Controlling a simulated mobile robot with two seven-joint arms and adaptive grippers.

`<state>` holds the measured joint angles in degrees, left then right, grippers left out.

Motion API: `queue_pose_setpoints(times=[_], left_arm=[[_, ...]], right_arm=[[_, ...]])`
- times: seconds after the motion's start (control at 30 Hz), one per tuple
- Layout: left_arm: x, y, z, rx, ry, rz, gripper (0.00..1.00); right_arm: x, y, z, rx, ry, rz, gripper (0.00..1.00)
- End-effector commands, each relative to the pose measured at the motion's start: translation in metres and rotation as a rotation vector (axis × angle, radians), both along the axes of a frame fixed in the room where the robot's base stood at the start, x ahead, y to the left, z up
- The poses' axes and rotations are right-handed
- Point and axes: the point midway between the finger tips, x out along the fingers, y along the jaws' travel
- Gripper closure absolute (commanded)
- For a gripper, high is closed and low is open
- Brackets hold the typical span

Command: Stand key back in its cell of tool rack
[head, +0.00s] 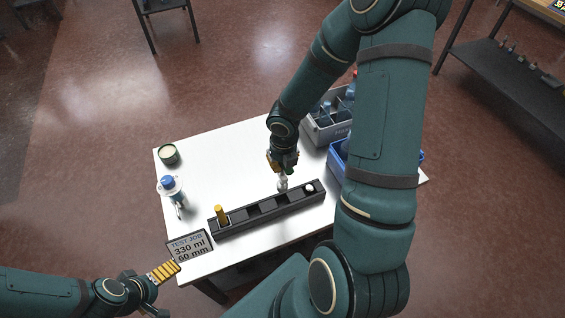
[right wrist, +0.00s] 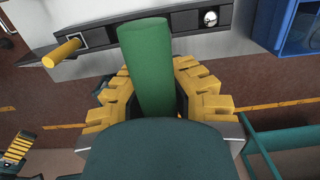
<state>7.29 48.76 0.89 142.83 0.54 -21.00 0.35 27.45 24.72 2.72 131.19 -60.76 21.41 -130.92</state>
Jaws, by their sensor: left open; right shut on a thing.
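The tool rack (head: 265,221) is a long dark bar with cells on the white table. A yellow-handled tool (head: 219,213) stands in its left end and a tool with a pale round top (head: 309,187) in its right end. My right gripper (head: 283,170) is over the rack's back edge, right of its middle. It is shut on the key (head: 283,183), whose pale silvery part shows below the fingers. In the right wrist view a green cylinder (right wrist: 150,65) shows between the yellow fingers. Whether the key's tip touches the rack is unclear. My left gripper (head: 165,271) is open and empty beside the table's front left corner.
A sign (head: 189,246) reading TEST JOB, 330 ml, 60 mm is at the front left. A blue-capped bottle (head: 169,186) and a green tin (head: 169,154) are on the left. A grey divided crate (head: 326,133) and a blue crate (head: 337,162) are at the right. The table's middle left is clear.

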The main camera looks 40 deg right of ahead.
Motion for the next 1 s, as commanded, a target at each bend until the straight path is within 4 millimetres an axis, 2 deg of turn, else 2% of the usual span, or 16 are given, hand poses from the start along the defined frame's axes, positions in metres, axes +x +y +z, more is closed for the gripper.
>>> queue_pose_setpoints(times=[0.43,0.67,1.0], left_arm=[[0.0,0.0,0.002,0.0,-0.001,0.0,0.0],[0.003,0.001,0.012,0.002,-0.007,0.006,0.0],[-0.005,-0.001,-0.017,-0.002,0.011,-0.007,0.0]], right_arm=[[0.0,0.0,0.0,0.0,0.001,0.015,1.0],[0.0,0.0,0.002,0.004,0.011,0.021,1.0],[0.0,0.0,-0.032,0.003,0.011,0.022,1.0]])
